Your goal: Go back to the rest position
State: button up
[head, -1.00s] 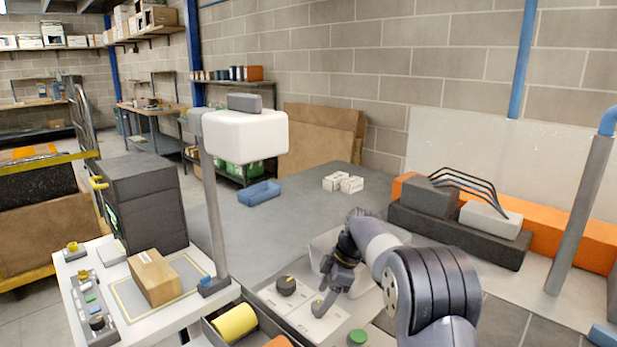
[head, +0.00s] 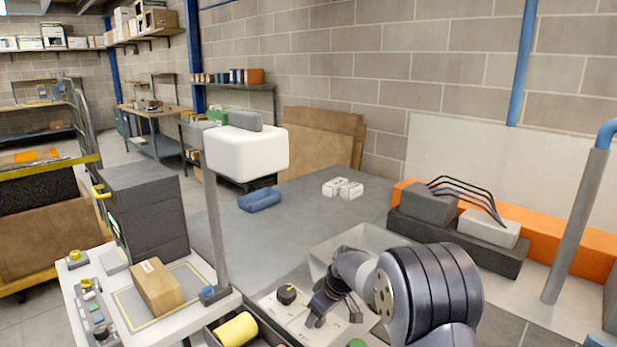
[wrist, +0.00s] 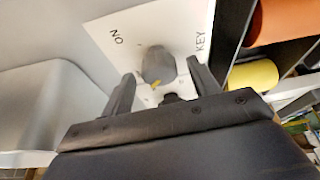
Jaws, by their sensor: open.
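My gripper (head: 316,320) is low at the front centre of the head view, over a pale panel (head: 268,303) with a dark round knob (head: 287,293). In the wrist view the two dark fingers of my gripper (wrist: 160,72) stand apart with nothing held between them. Beyond them is a grey knob (wrist: 157,64) with a yellow mark, on a white plate (wrist: 120,38) lettered "NO" and "KEY". I cannot tell the exact gap between the fingertips and the plate. My forearm hides part of the area to the right.
A yellow roll (head: 237,329) lies in a dark tray left of the panel. A cardboard box (head: 157,288) sits on a white bench with a post (head: 213,230) carrying a white housing. A green button (head: 357,343) is near my arm.

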jog(key=shift+s+a+r+m+t+h+p, duration=0.1)
jog(key=shift+m+t+h+p, duration=0.35)
jog(key=shift+m+p, duration=1.2)
jog(key=shift+s+a+m+t+h+p, duration=0.1)
jog(key=shift+m+t+h+p, duration=0.3)
jog(key=shift+m+p, duration=1.25)
jog(key=shift+m+h+p, duration=0.65)
jog(key=shift+m+p, duration=0.2)
jog(key=shift+m, duration=0.25)
jog(key=shift+m, duration=0.4)
jog(key=shift+s+r, duration=0.1)
jog(key=shift+r, duration=0.1)
